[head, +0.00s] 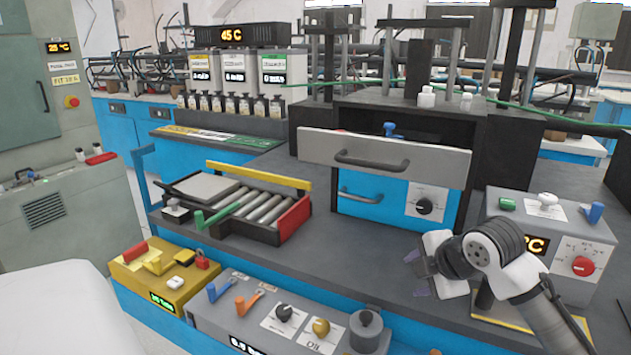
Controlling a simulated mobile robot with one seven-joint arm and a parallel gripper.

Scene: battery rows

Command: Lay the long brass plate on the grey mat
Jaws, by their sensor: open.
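I cannot clearly make out a long brass plate. A long yellow bar (258,175) lies along the back edge of a roller tray, but I cannot tell whether it is a plate or part of the tray. A flat light-grey pad (205,187) lies at the tray's left end. It may be the grey mat, and nothing lies on it. My gripper (420,273) is open, with nothing visible between its fingers. It is over the front right of the bench, well to the right of the roller tray.
An open drawer (385,155) with a dark handle juts out behind the bench's middle. A control box (550,240) with knobs stands right of my gripper. Yellow (165,280) and grey (285,320) control panels line the front edge. The bench middle (340,240) is clear.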

